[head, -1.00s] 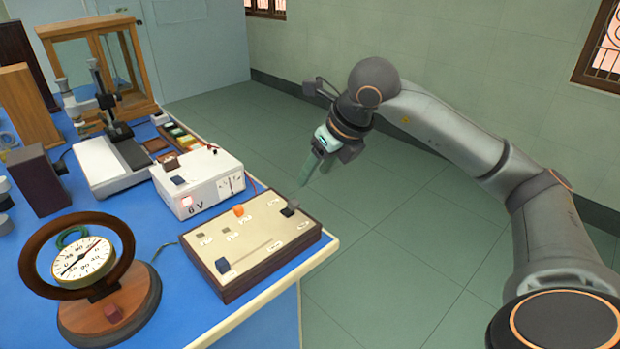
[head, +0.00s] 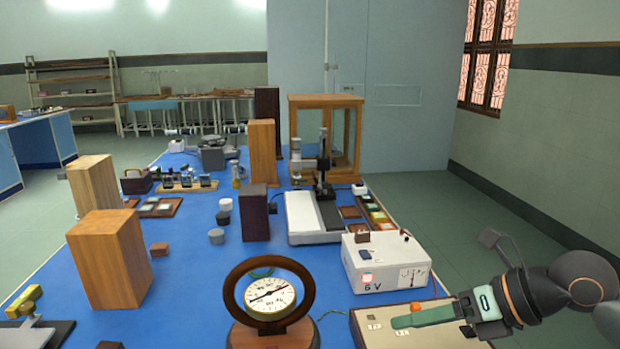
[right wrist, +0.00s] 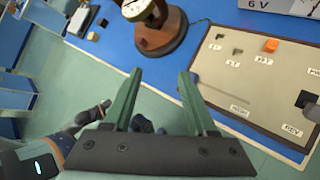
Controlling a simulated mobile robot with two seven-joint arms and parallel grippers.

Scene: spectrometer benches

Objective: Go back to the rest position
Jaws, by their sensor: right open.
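My right gripper (head: 425,316) comes in from the lower right in the head view, in front of the beige switch board (head: 365,334) and hiding part of it. In the right wrist view its two green fingers (right wrist: 157,82) are spread apart with nothing between them. The floor and the blue table's edge show behind the fingers. My left gripper does not show in the head view. Grey and black arm parts and a lit panel at the lower left of the wrist view are my own.
The blue table (head: 200,300) holds a round dial galvanometer (head: 270,297), a white 6 V supply (head: 385,270), wooden blocks (head: 108,260), a microscope (head: 318,190) and a glass-sided wooden case (head: 326,135). Green floor (head: 440,215) is open to the right of the table.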

